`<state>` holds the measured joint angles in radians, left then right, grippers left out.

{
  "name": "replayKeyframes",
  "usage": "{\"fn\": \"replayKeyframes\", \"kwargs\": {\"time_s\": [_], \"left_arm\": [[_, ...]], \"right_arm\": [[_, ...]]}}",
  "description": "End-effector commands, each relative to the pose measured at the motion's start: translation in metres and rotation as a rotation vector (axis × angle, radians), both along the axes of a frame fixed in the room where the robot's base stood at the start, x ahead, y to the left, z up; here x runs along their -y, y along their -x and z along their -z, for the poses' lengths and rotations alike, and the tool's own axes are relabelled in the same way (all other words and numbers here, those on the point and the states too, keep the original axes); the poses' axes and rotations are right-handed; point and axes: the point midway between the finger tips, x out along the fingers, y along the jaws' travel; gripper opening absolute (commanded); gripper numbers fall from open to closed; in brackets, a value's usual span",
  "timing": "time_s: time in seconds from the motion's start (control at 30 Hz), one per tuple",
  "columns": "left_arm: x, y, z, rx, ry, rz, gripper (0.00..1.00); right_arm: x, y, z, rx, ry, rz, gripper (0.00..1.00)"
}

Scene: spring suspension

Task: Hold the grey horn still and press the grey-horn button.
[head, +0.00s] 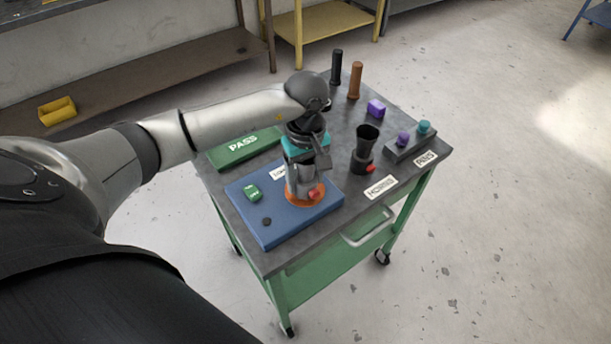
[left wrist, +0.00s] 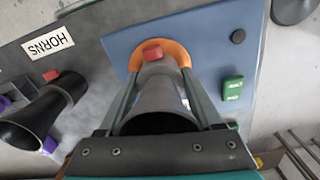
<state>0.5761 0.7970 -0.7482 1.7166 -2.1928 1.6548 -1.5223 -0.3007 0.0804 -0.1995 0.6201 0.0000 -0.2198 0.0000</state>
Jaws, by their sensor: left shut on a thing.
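The grey horn (head: 301,186) stands upright in an orange ring (head: 291,201) on the blue board (head: 262,233). Its red button (head: 314,194) is on its side, low down near the ring. In the left wrist view the grey horn (left wrist: 160,98) shows from above its wide mouth, with the red button (left wrist: 152,52) beyond it. My left gripper (head: 306,178) is shut on the grey horn, one finger on each side, and partly hides it in the head view. Nothing touches the button in these views. My right gripper is not in view.
A black horn (head: 362,157) with a red button stands near the HORNS label (head: 380,187). The board also bears a green switch (head: 252,193) and a black knob (head: 267,222).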

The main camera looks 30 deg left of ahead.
Motion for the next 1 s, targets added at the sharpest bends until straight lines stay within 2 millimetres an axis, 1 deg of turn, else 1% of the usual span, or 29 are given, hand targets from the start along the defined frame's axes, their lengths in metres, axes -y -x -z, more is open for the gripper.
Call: {"fn": "replayKeyframes", "kwargs": {"time_s": [0.33, 0.77, 0.8, 1.0], "left_arm": [[-0.0001, -0.0003, -0.0004, 0.001, 0.001, 0.0, 0.0], [0.0, -0.0004, -0.0005, 0.001, 0.001, 0.0, 0.0], [0.0, -0.0004, -0.0005, 0.001, 0.001, 0.0, 0.0], [0.0, -0.0004, -0.0005, 0.001, 0.001, 0.0, 0.0]], "right_arm": [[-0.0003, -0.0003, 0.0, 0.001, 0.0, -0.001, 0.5], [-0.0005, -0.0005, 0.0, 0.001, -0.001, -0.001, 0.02], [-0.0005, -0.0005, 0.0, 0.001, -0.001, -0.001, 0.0], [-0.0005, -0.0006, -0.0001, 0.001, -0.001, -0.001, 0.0]]}}
